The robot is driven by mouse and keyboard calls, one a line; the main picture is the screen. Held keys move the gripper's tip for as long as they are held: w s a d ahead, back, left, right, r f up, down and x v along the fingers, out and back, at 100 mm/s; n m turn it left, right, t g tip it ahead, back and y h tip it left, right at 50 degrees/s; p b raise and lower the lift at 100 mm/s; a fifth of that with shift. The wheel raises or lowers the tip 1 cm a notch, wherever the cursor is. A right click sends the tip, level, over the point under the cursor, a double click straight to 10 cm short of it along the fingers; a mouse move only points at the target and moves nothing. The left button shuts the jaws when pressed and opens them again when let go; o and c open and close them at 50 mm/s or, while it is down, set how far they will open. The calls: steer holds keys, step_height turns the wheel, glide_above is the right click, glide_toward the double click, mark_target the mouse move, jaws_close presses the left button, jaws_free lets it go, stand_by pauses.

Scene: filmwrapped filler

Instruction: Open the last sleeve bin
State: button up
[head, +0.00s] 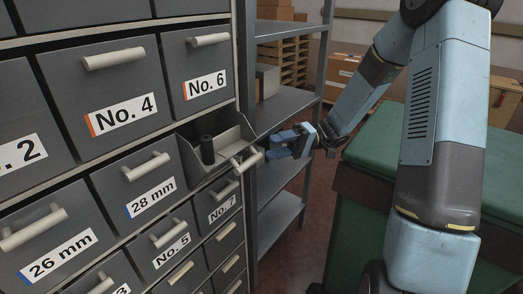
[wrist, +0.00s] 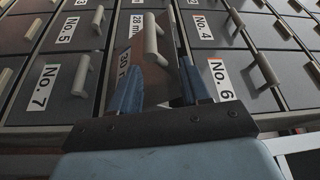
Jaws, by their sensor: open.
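A grey bin (head: 190,158) to the right of the 28 mm bin (head: 133,185) stands pulled out, its top open. A dark cylinder (head: 207,150) stands upright inside it. Its pale handle (head: 246,157) is at the front. My gripper (head: 272,153) is just to the right of this handle, open; the head view does not clearly show whether they touch. In the wrist view the open fingers (wrist: 162,92) straddle the bin's front, and a label (wrist: 123,82) partly hidden by a finger seems to read 30 mm.
Closed labelled bins surround it: No. 6 (head: 201,75) above, No. 7 (head: 218,205) below, No. 4 (head: 113,98) up to the left. A metal shelf (head: 283,103) stands right of the cabinet. A green box (head: 385,175) stands at right. Bare floor lies between shelf and box.

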steer(key=shift+v, duration=1.25)
steer(key=shift+c, duration=0.2)
